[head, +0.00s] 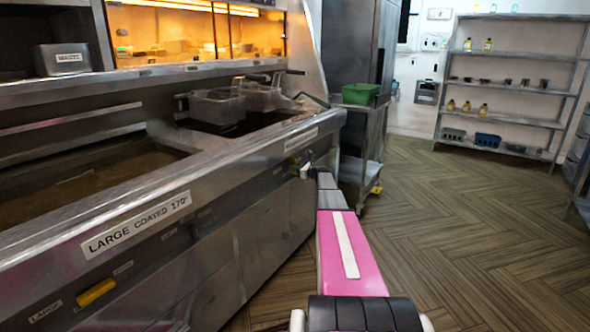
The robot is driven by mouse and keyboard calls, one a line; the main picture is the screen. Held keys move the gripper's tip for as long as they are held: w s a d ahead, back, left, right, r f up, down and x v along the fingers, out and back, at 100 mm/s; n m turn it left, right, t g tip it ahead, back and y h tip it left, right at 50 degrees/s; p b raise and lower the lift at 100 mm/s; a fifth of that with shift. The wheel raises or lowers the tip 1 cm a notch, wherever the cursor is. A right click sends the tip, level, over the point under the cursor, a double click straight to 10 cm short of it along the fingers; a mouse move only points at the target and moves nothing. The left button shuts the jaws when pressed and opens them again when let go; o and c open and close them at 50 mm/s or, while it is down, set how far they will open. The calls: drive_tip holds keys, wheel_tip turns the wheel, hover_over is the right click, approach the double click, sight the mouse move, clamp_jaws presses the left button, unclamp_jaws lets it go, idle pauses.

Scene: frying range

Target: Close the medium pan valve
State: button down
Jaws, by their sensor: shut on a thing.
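My arm reaches forward along the fryer front. My gripper (305,171) is at the front panel below the far, medium pan (240,126), whose white label (301,139) is too small to read. The gripper is shut on the medium pan valve handle, which is mostly hidden behind the gripper and arm, so its angle cannot be told. In the foreground, the large pan (85,185) has its own yellow valve handle (96,292) on the lower front panel, well apart from my gripper.
Two fry baskets (215,106) sit over the far pan. A steel trolley (362,140) with a green bin (360,93) stands just beyond my gripper. A shelf rack (509,91) stands at the back right. The wooden floor (450,230) right of my arm is clear.

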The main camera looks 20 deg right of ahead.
drive_tip(key=n, duration=0.4)
drive_tip(key=shift+d, duration=0.1)
drive_tip(key=n, duration=0.4)
drive_tip(key=shift+n, duration=0.4)
drive_tip(key=n, duration=0.4)
drive_tip(key=shift+d+r, duration=0.1)
drive_tip(key=shift+r, duration=0.05)
drive_tip(key=shift+n, duration=1.8)
drive_tip(key=c, duration=1)
unclamp_jaws()
drive_tip(key=shift+r, duration=0.1)
drive_tip(key=shift+o, duration=0.2)
drive_tip(key=v, duration=1)
drive_tip(key=shift+s+d, duration=0.25)
drive_tip(key=shift+d, duration=0.05)
